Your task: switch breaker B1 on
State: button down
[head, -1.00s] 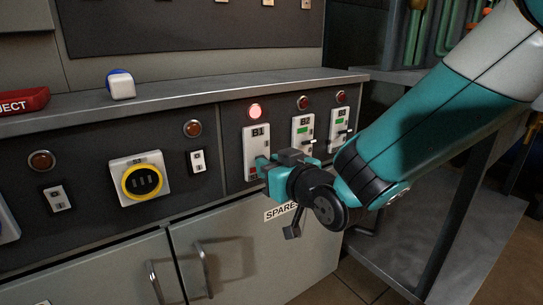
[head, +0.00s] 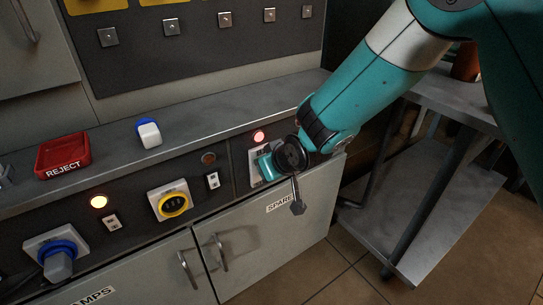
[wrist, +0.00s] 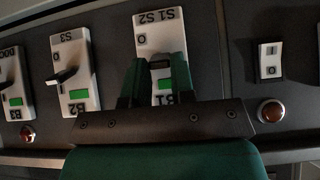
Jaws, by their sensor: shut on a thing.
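Breaker B1 (head: 254,168) is a white plate on the dark panel, mostly hidden by my gripper (head: 267,165) in the head view. In the wrist view B1 (wrist: 150,26) appears upside down, with its O mark and S1 S2 label at the top of the picture. My gripper (wrist: 158,72) is shut on B1's dark lever (wrist: 160,62), one green finger on each side. A green window (wrist: 164,84) shows on B1 between the fingers. The red lamp (head: 259,136) above B1 is lit.
Breaker B2 (wrist: 76,45), with a green window, stands beside B1 in the wrist view. A small rocker switch (wrist: 270,60) is on its other side. An amber lamp (head: 98,202) is lit.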

jog(key=shift+r+g+p, duration=0.1)
jog(key=shift+g+p, duration=0.2)
jog(key=c, duration=1)
grip_release()
jog(key=shift+w, duration=0.1)
jog(key=shift+o, duration=0.2)
jog(key=p+v, duration=0.3)
jog(key=v, duration=1.4)
jog(key=shift+r, duration=0.2)
jog(key=shift+a, duration=0.1)
